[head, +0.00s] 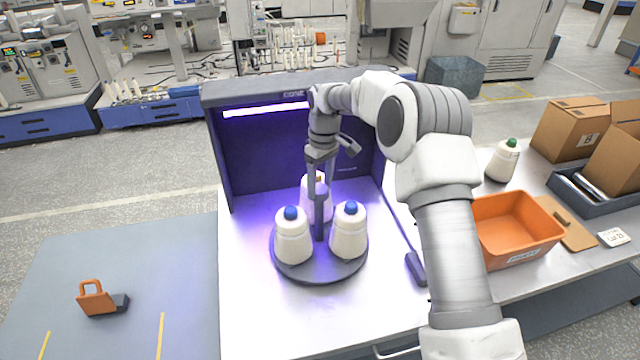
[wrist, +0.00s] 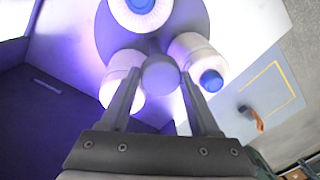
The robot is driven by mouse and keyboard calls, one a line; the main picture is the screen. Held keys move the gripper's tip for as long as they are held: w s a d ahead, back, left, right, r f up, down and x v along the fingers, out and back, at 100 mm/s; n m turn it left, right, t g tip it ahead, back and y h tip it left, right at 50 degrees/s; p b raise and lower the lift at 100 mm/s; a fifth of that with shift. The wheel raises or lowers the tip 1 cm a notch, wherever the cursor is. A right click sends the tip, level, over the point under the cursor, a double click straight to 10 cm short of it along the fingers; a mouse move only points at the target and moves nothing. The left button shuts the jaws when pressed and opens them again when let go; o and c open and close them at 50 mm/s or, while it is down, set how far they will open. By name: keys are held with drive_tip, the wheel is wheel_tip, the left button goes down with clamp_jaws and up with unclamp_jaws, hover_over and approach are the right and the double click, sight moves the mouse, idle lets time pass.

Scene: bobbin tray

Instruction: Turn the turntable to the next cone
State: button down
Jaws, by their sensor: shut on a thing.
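The grey round turntable (head: 320,276) stands on the white table inside a purple-lit booth. It carries three cream cones: front left (head: 293,242) and front right (head: 348,238) with blue tips, and one at the back (head: 306,205) partly hidden by my gripper and the post. A grey post with a round-topped knob (head: 320,215) rises from the middle. My gripper (head: 320,186) points down from above, shut on the post's knob. In the wrist view the knob (wrist: 160,74) sits between both fingers; one cone (wrist: 122,82) is partly behind the left finger.
The dark booth wall (head: 270,155) stands close behind the turntable. To the right are an orange bin (head: 515,228), a green-tipped cone (head: 503,160) and cardboard boxes (head: 570,130). A small dark block (head: 416,268) lies right of the turntable. The table's front left is clear.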

drive_tip(key=shift+n, duration=0.6)
idle(0.3)
drive_tip(key=shift+c, duration=0.6)
unclamp_jaws()
wheel_tip(320, 180, up, 17)
drive_tip(key=w, duration=0.1)
drive_tip(key=shift+w+d+r, duration=0.15)
drive_tip(key=shift+d+r, duration=0.05)
drive_tip(key=shift+d, duration=0.15)
